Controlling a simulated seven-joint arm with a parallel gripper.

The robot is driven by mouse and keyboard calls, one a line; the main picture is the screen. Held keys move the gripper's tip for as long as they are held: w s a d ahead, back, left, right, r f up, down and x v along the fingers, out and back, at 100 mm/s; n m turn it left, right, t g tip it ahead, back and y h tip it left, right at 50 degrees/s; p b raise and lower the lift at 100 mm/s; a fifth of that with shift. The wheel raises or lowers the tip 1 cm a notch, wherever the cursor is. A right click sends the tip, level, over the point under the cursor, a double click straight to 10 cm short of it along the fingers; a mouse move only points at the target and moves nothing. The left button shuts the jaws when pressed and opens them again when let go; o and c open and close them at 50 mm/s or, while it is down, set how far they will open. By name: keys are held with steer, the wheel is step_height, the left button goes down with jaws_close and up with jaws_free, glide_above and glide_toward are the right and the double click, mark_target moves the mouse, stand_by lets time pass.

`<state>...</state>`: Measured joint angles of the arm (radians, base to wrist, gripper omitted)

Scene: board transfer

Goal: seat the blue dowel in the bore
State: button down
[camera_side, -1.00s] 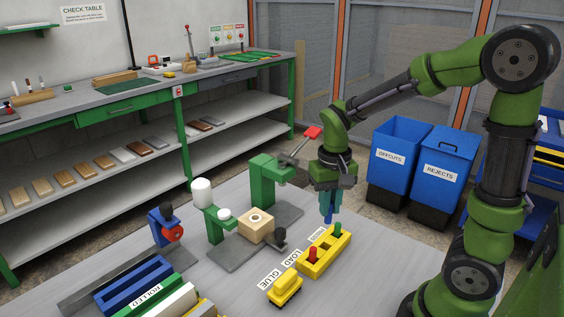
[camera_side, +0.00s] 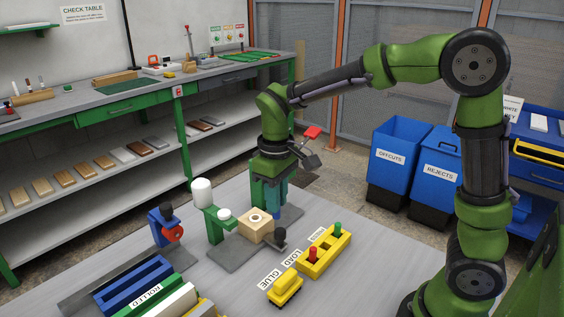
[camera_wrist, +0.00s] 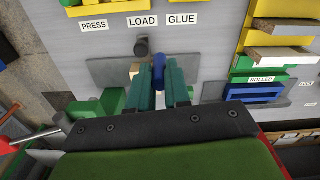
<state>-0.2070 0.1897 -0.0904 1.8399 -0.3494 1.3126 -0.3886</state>
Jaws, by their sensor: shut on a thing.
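My gripper (camera_side: 270,196) is shut on the blue dowel (camera_side: 276,213), whose lower end shows below the teal fingers. In the wrist view the dowel (camera_wrist: 159,64) stands out between the fingertips of my gripper (camera_wrist: 160,78). The pale wooden block (camera_side: 252,229) with a round bore (camera_side: 257,216) in its top sits on a grey plate. The dowel is behind and to the right of the block in the side view, apart from the bore. In the wrist view my fingers hide most of the block (camera_wrist: 134,69).

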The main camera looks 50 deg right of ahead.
steer(key=s+a+f+n, duration=0.2)
steer(key=a+n, duration=0.1)
steer(key=a, duration=1)
steer(key=s+a+f+n, duration=0.1)
steer(key=a+n, duration=0.2)
steer(key=a, duration=1)
steer(key=s+a+f+n, duration=0.2)
steer(key=a+n, duration=0.2)
steer(key=a, duration=0.8)
step_height(320, 180, down, 9)
steer(key=shift+w+a+f, duration=0.1)
steer(key=shift+a+f, duration=0.05)
steer(key=c, duration=1.1)
jaws_free()
steer(key=shift+f, duration=0.1)
steer(key=shift+w, duration=0.1)
